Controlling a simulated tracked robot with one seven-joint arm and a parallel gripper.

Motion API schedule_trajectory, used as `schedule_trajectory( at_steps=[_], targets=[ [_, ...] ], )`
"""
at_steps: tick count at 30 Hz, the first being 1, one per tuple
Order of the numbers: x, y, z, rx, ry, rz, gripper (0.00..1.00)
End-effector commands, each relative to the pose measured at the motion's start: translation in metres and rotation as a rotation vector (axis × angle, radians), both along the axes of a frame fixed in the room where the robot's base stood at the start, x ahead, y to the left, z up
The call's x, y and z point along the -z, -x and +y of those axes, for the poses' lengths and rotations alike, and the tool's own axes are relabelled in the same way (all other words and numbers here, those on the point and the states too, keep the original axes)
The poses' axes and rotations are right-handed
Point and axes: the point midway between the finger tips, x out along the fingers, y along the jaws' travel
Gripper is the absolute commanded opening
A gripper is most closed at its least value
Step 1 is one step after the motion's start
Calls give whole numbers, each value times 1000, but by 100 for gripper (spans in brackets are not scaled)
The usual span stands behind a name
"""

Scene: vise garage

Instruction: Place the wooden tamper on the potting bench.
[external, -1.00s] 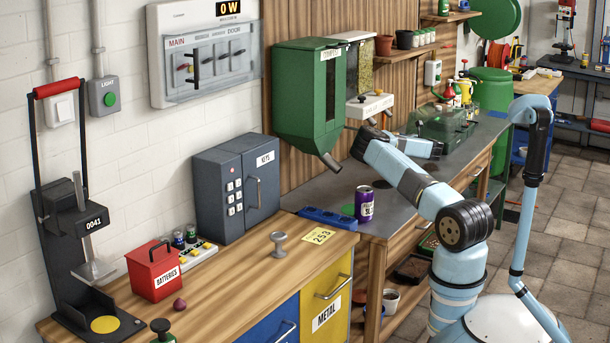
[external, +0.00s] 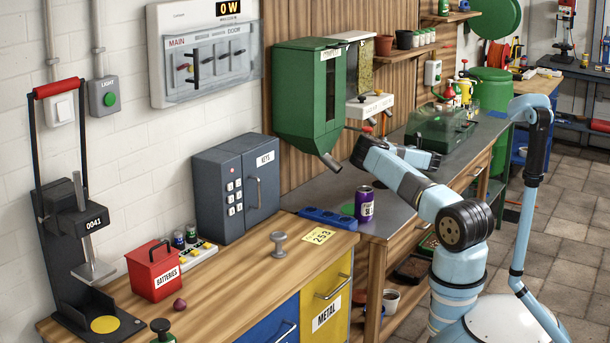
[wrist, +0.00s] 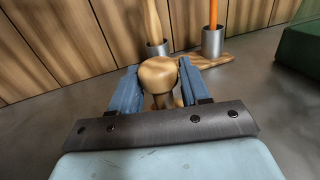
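In the wrist view, a pale wooden piece with a rounded knob, apparently the wooden tamper (wrist: 158,73), stands between the two blue fingers of my gripper (wrist: 157,88). The fingers are close to both sides of it; I cannot tell whether they press on it. Its lower part is mostly hidden behind my wrist plate, so I cannot see whether its foot touches the surface. In the external view my arm reaches over the grey-topped bench (external: 322,192), apparently the potting bench. The gripper and tamper are hidden there behind my arm.
Two tools stand in metal cups (wrist: 212,42) just beyond the tamper, against the slatted wall. A green dispenser (external: 305,100) hangs left of my arm. A purple can (external: 364,203) stands at the bench's near end. A green clear-lidded box (external: 440,128) is farther back.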

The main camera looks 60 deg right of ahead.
Motion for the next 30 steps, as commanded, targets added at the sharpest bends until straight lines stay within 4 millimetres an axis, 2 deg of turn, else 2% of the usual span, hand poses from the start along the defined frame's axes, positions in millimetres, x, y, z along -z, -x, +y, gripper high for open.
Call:
schedule_trajectory(
  at_steps=[1,6,17,23,30],
  targets=[
    [0,0,0,0,0,0,51],
    [0,0,0,0,0,0,68],
    [-2,4,1,1,0,0,68],
    [-2,32,8,4,0,1,68],
    [-3,78,20,4,-1,0,68]
  ],
)
